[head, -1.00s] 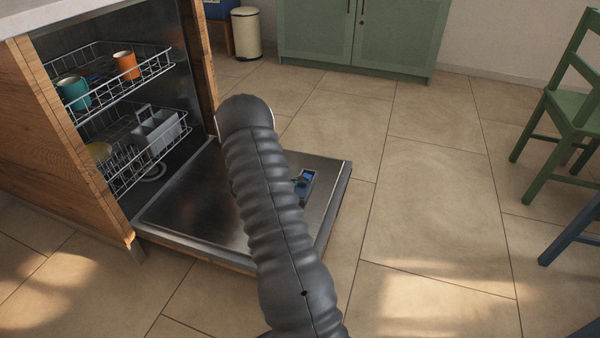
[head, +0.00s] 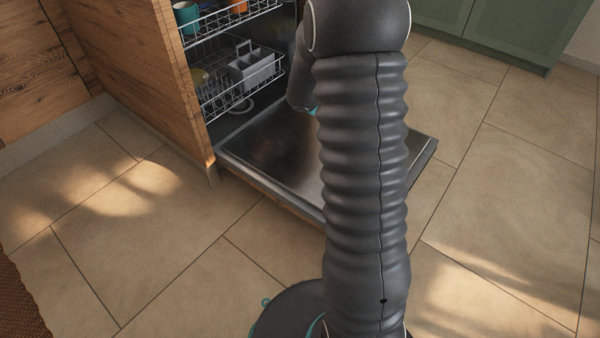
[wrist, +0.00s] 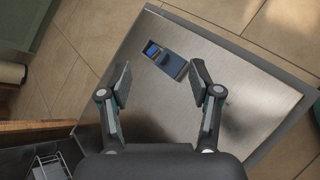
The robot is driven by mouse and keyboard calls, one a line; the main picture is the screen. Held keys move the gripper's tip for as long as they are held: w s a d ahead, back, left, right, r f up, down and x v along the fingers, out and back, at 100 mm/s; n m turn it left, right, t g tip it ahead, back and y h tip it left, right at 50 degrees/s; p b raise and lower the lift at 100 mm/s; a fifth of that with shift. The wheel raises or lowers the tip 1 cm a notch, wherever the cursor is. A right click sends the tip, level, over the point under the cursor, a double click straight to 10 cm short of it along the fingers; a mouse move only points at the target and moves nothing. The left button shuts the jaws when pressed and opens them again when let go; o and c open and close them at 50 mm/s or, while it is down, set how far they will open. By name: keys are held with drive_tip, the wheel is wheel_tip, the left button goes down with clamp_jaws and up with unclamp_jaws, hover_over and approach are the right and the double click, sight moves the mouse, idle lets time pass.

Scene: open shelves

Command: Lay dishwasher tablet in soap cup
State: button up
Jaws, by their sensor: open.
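In the wrist view the soap cup (wrist: 171,64) is a small grey unit set in the steel inner face of the open dishwasher door (wrist: 240,75). A small blue block (wrist: 152,48) shows at its far end. It looks like the dishwasher tablet lying in the cup, but it is too small to be sure how it sits. My gripper (wrist: 161,81) is open, with nothing between its fingers. The fingertips are on either side of the near end of the soap cup in the picture; their height above the door is unclear. My arm hides the soap cup in the head view.
The lowered door (head: 270,160) also shows in the head view. The racks hold a grey cutlery basket (head: 252,68), a teal mug (head: 186,16) and an orange mug (head: 240,5). Green cabinets (head: 490,30) stand behind. The tiled floor (head: 150,240) is clear at the left.

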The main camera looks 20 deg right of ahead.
drive_tip(key=s+a+r+m+t+y, duration=0.2)
drive_tip(key=s+a+r+m+y, duration=0.1)
drive_tip(key=s+a, duration=0.4)
drive_tip(key=s+a+r+m+t+y, duration=0.2)
drive_tip(key=s+a+r+m+y, duration=0.2)
drive_tip(key=a, duration=0.8)
drive_tip(key=s+a+r+m+t+y, duration=0.2)
drive_tip(key=s+a+r+m+y, duration=0.2)
drive_tip(key=s+a+r, duration=0.3)
drive_tip(key=s+a, duration=0.3)
drive_tip(key=s, duration=0.1)
drive_tip(key=shift+s+a+r, duration=0.2)
drive_tip(key=shift+s+a, duration=0.1)
drive_tip(key=shift+a, duration=0.05)
drive_tip(key=shift+r, duration=0.1)
